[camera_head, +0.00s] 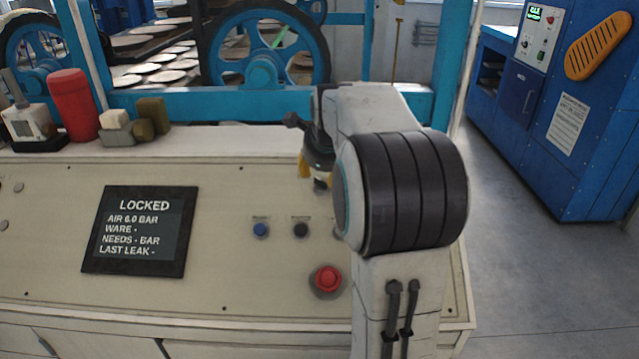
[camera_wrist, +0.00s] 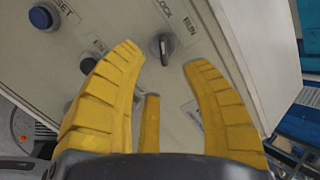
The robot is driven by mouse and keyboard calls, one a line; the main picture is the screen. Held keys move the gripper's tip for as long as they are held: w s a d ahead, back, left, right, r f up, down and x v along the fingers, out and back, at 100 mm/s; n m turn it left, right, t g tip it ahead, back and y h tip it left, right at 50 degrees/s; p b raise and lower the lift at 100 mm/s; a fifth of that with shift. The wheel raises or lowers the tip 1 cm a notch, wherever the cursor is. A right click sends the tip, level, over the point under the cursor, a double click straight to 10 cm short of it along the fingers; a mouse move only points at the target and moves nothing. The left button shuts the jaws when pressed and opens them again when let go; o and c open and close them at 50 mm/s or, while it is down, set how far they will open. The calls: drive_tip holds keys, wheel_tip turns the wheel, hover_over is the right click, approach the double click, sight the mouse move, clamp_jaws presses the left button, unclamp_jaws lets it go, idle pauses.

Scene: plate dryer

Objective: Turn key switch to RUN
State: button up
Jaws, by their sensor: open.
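The key switch (camera_wrist: 163,47) is a dark knob with a lighter collar on the cream panel, in the wrist view. Its bar runs nearly up and down in the picture, roughly toward the LOCK label (camera_wrist: 163,12); the RUN label (camera_wrist: 189,27) is up and to its right. My gripper (camera_wrist: 164,56) is open, its yellow fingers spread on either side of the switch in the picture. I see no contact, and the gap in depth is unclear. In the head view my gripper (camera_head: 311,172) is partly hidden by my arm, which also hides the switch.
The display (camera_head: 140,230) reads LOCKED. A blue button (camera_head: 261,230), a black button (camera_head: 300,229) and a red mushroom button (camera_head: 326,279) sit on the panel near my arm. A red cylinder (camera_head: 73,105) stands on the ledge. A blue cabinet (camera_head: 560,110) is at right, past open floor.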

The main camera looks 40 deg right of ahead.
sight(319, 186)
drive_tip(key=shift+w+d+f+m, duration=0.1)
drive_tip(key=shift+w+f+m, duration=0.05)
drive_tip(key=shift+m, duration=0.85)
drive_tip(key=shift+p+x, duration=1.7)
drive_tip(key=shift+x, duration=1.75)
drive_tip(key=shift+o, duration=0.2)
clamp_jaws()
